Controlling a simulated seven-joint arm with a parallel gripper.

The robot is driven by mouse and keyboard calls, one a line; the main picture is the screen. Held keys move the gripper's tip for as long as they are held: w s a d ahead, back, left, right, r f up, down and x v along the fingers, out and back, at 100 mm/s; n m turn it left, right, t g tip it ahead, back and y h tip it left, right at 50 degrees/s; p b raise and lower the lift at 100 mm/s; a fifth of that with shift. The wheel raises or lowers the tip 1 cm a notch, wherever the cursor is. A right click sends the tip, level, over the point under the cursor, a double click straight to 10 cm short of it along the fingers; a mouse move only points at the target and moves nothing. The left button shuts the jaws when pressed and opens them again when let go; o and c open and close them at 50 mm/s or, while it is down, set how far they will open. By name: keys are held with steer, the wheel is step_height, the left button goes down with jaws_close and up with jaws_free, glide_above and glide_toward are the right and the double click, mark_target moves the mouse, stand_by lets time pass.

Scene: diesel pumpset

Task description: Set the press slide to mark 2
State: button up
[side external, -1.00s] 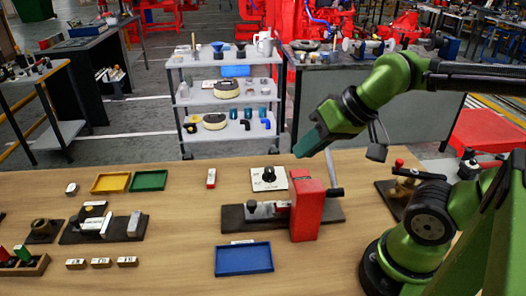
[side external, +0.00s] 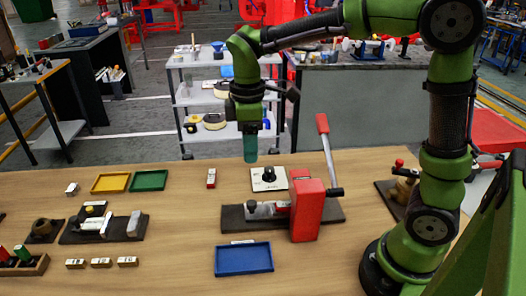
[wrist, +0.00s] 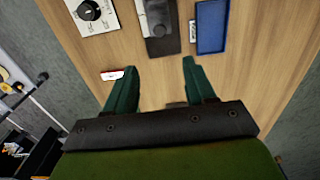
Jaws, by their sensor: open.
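The press has a red body (side external: 307,212) on a dark base plate (side external: 232,219), right of the table's middle. A lever with a red grip (side external: 322,123) rises behind the body. Small metal and white parts (side external: 265,209) sit on the base left of the body. I cannot make out slide marks or its setting. In the wrist view, part of a dark base (wrist: 162,45) shows at the top.
A dial plate with a black knob (side external: 268,179) lies behind the press. A blue tray (side external: 244,259) is in front. A small red-and-white block (side external: 211,178) stands left. Yellow (side external: 110,183) and green (side external: 149,181) trays lie farther left. Bare table lies between.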

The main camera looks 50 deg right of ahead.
mark_target(252, 202)
step_height(252, 202, down, 16)
steer(key=shift+f, duration=0.2)
stand_by(0.4)
jaws_close()
